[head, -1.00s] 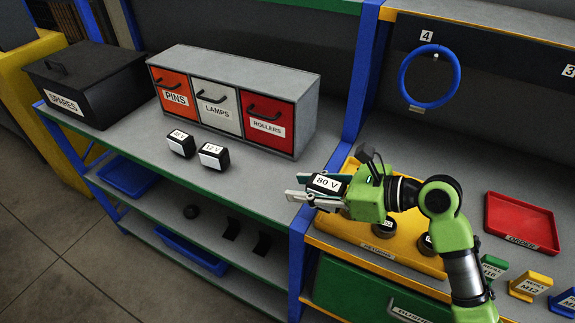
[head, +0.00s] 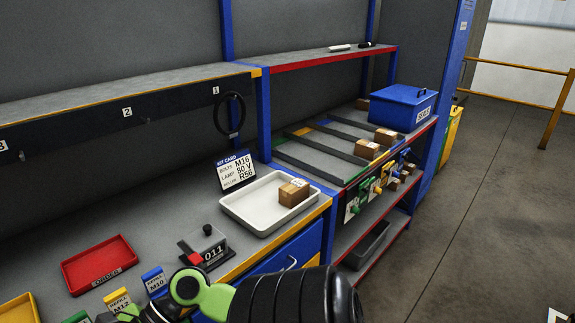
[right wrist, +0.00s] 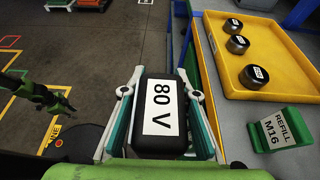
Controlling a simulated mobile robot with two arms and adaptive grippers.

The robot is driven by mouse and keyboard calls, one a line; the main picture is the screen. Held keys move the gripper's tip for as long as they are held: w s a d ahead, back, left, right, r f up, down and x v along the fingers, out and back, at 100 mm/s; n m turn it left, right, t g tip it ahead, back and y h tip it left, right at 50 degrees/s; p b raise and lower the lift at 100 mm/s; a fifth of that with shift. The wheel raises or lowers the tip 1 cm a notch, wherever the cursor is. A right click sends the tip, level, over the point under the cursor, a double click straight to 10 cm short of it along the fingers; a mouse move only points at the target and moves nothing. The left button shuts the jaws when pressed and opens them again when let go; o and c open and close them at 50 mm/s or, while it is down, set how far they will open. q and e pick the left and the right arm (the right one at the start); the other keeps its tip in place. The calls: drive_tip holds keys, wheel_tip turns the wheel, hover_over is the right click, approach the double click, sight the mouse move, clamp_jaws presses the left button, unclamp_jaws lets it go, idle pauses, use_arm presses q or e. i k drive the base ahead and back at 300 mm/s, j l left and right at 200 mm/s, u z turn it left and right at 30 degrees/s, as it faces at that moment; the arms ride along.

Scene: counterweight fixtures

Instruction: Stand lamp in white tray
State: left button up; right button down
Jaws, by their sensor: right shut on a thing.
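The lamp is a black block with a white "80 V" label (right wrist: 162,108). In the right wrist view my right gripper (right wrist: 165,75) is shut on it, with one finger along each side. In the head view the gripper and lamp are out of sight; only green and black arm links show at the bottom. The white tray (head: 235,208) lies on the counter right of centre, with a small brown carton (head: 294,193) at its right end. A green and black arm, apparently my left, shows at the left of the right wrist view; its gripper (right wrist: 62,103) is too small to read.
A kit card (head: 236,172) stands behind the tray. A counter device reading 011 (head: 205,248), a red tray (head: 99,265) and refill stands (head: 153,281) lie to its left. A yellow tray (right wrist: 215,55) holds several round weights. The white tray's left part is bare.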

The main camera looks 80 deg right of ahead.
sight(274, 192)
drive_tip(key=k+l, duration=0.15)
drive_tip(key=l, duration=0.25)
drive_tip(key=k+l, duration=0.2)
drive_tip(key=l, duration=0.15)
drive_tip(key=k+l, duration=0.15)
drive_tip(key=l, duration=0.25)
drive_tip(key=k+l, duration=0.2)
drive_tip(key=l, duration=0.15)
drive_tip(key=k+l, duration=0.15)
drive_tip(key=l, duration=0.25)
drive_tip(key=k+l, duration=0.2)
drive_tip(key=l, duration=0.15)
